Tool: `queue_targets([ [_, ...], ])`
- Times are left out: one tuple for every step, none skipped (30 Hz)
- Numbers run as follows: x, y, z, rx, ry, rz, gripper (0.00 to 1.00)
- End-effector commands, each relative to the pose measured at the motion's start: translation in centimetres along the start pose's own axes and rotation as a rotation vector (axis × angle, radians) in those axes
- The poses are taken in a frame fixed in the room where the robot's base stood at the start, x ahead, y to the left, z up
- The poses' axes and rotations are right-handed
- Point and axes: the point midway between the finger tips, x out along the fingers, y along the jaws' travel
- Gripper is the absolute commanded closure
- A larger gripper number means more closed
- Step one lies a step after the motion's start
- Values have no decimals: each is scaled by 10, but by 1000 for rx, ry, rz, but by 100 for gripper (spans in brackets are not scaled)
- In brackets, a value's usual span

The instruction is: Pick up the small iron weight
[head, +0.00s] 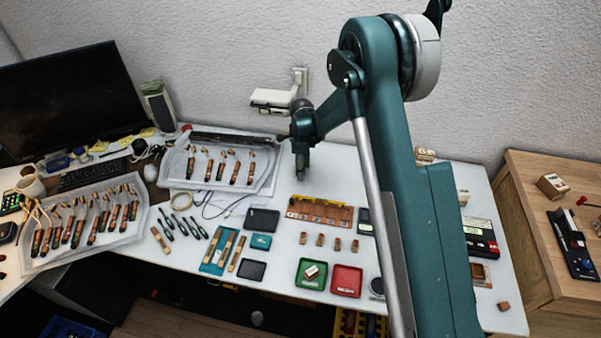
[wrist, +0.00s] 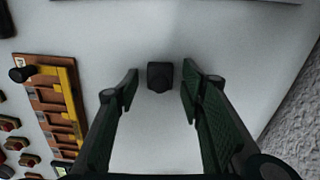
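A small dark block, which looks like the small iron weight (wrist: 160,76), stands on the pale table top in the wrist view. My gripper (wrist: 159,84) is open, with one green finger to the left of the block and one to the right. Pale table shows between the block and both fingers, so neither touches it. In the head view my gripper (head: 302,172) points down over the back of the white table. I cannot make out the block there; the gripper seems to hide it.
A wooden rack (wrist: 52,95) with a dark knob lies left of the gripper in the wrist view. A wall (wrist: 299,125) is at the right. In the head view a tray of hammers (head: 190,158) is left of the gripper; green (head: 300,279) and red (head: 347,281) trays are in front.

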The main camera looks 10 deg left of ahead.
Motion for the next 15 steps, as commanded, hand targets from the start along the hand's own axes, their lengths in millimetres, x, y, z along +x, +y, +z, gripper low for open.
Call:
queue_targets([
  [0, 0, 0, 0, 0, 0, 61],
  [0, 0, 0, 0, 0, 0, 61],
  [0, 0, 0, 0, 0, 0, 66],
  [0, 0, 0, 0, 0, 0, 70],
  [0, 0, 0, 0, 0, 0, 74],
  [0, 0, 0, 0, 0, 0, 79],
  [0, 0, 0, 0, 0, 0, 83],
  [0, 0, 0, 0, 0, 0, 87],
  [0, 0, 0, 0, 0, 0, 93],
  [0, 0, 0, 0, 0, 0, 94],
  [0, 0, 0, 0, 0, 0, 94],
  [0, 0, 0, 0, 0, 0, 94],
  [0, 0, 0, 0, 0, 0, 94],
  [0, 0, 0, 0, 0, 0, 94],
  [0, 0, 0, 0, 0, 0, 94],
])
